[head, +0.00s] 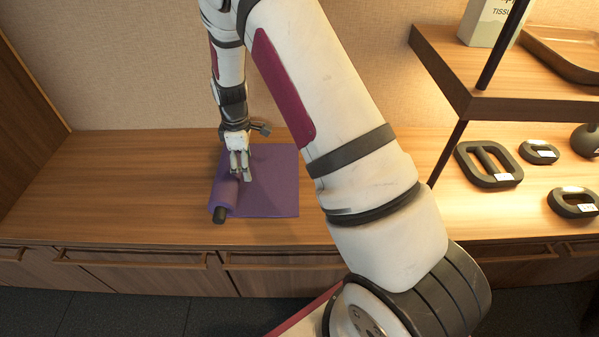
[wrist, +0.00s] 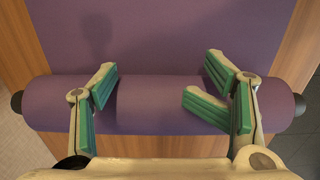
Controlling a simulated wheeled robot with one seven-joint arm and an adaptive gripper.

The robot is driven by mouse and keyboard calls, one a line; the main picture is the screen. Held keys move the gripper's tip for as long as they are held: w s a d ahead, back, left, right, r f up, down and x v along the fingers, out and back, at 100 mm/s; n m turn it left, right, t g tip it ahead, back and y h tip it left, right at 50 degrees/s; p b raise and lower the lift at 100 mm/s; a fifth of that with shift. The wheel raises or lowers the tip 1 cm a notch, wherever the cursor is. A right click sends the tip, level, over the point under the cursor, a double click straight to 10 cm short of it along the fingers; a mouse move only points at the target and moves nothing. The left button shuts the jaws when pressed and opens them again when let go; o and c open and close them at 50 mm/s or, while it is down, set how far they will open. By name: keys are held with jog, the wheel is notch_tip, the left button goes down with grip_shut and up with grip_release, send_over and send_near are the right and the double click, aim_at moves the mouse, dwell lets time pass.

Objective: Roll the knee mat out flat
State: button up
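The purple knee mat (head: 272,180) lies on the wooden counter, partly flat and partly rolled. Its flat part extends to the right of a thick roll (head: 224,198) in the head view. A dark core end shows at the roll's near end. In the wrist view the roll (wrist: 155,103) runs across the picture, with dark ends on both sides, and the flat part (wrist: 150,40) lies above it. My gripper (head: 240,174) points down at the roll. Its green-padded fingers (wrist: 155,84) are spread apart over the roll, with nothing clamped between them. I cannot tell whether they touch it.
Bare counter (head: 115,190) stretches left of the roll to a wooden side panel. Black weights (head: 488,165) lie at the right, below a raised shelf (head: 455,75) with a tissue box (head: 487,22) and a tray (head: 565,50). A dark post (head: 448,150) stands right of my arm.

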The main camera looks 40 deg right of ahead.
aim_at(224, 164)
jog(key=shift+w+a, duration=0.5)
jog(key=shift+a, duration=0.3)
jog(key=shift+w+a, duration=0.55)
jog(key=shift+a, duration=0.25)
jog(key=shift+w+a, duration=0.5)
jog(key=shift+a, duration=0.3)
jog(key=shift+a, duration=0.1)
jog(key=shift+w+a, duration=0.8)
jog(key=shift+a, duration=0.25)
jog(key=shift+s+d, duration=0.6)
jog(key=shift+d, duration=0.25)
jog(key=shift+r, duration=0.1)
jog(key=shift+r+p, duration=2.9)
jog(key=shift+r, duration=1.5)
